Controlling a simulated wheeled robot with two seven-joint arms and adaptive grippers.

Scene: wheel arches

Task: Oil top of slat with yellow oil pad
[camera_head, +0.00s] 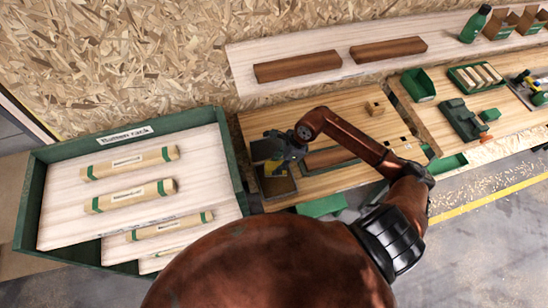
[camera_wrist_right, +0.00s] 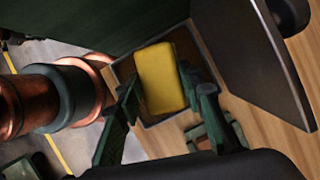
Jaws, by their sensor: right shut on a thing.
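The yellow oil pad (camera_wrist_right: 160,78) is between the two fingers of my right gripper (camera_wrist_right: 166,98) in the right wrist view. The gripper is shut on it, over or in a shallow dark-rimmed tray (camera_wrist_right: 182,117); I cannot tell if the pad is clear of the tray floor. In the head view the right gripper (camera_head: 284,160) is at the left end of the workbench, with a bit of yellow below it. A dark brown slat (camera_head: 325,158) lies on the bench just right of the gripper, partly hidden by my right arm. My left gripper is not in view.
Two brown slats (camera_head: 297,66) lie on the back shelf (camera_head: 250,62).

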